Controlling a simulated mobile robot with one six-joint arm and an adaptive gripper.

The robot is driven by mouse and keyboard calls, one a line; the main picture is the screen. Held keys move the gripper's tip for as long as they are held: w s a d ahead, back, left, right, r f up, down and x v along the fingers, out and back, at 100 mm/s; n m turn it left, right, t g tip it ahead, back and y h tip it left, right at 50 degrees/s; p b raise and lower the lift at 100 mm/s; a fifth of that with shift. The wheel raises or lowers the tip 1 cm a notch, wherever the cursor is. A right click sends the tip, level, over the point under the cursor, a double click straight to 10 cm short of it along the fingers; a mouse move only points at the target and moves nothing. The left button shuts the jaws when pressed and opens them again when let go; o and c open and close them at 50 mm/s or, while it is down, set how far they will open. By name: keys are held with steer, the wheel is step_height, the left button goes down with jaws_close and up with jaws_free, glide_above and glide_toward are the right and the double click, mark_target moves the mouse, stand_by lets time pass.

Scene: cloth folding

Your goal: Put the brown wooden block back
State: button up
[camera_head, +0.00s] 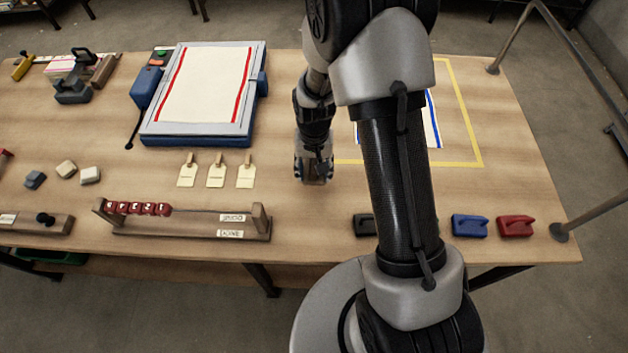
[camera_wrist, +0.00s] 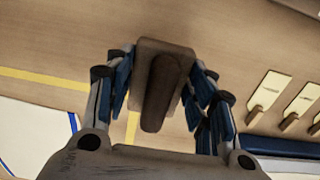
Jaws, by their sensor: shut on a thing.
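The brown wooden block (camera_wrist: 178,50) has a flat base and a raised rounded grip. In the wrist view it sits between the two blue-and-grey fingers of my gripper (camera_wrist: 160,88), which is shut on it. In the head view my gripper (camera_head: 314,172) points down over the middle of the table, right of the paper tags. Only a small brown part of the block shows there under the fingers. I cannot tell whether the block touches the table.
A blue block (camera_head: 469,225), a red block (camera_head: 515,226) and a dark block (camera_head: 364,224) stand along the front edge; my arm hides the space between. A cloth (camera_head: 432,120) lies inside a yellow outline (camera_head: 470,130). Tags (camera_head: 216,172) and a bead rail (camera_head: 185,228) are left.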

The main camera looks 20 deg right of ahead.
steer(key=shift+f+b, duration=0.65)
steer(key=shift+f, duration=1.75)
steer(key=shift+f, duration=0.1)
steer(key=o, duration=1)
steer(key=shift+o, duration=0.2)
step_height(320, 180, up, 12)
steer(key=p, duration=0.3)
steer(key=shift+f+p, duration=0.1)
steer(key=shift+p, duration=0.3)
step_height(320, 180, up, 10)
steer(key=s+t, duration=0.1)
steer(key=s, duration=0.1)
step_height(320, 180, up, 7)
steer(key=n+t, duration=0.1)
glide_above(314, 179)
steer(key=s+d, duration=0.1)
steer(key=s, duration=0.2)
steer(key=s+r+n+t, duration=0.1)
steer(key=s+r, duration=0.3)
steer(key=s, duration=0.3)
steer(key=s+r+n+t, duration=0.1)
steer(key=s+r, duration=0.4)
steer(key=s, duration=0.3)
steer(key=shift+r+n+t, duration=0.15)
steer(key=shift+n+t, duration=0.15)
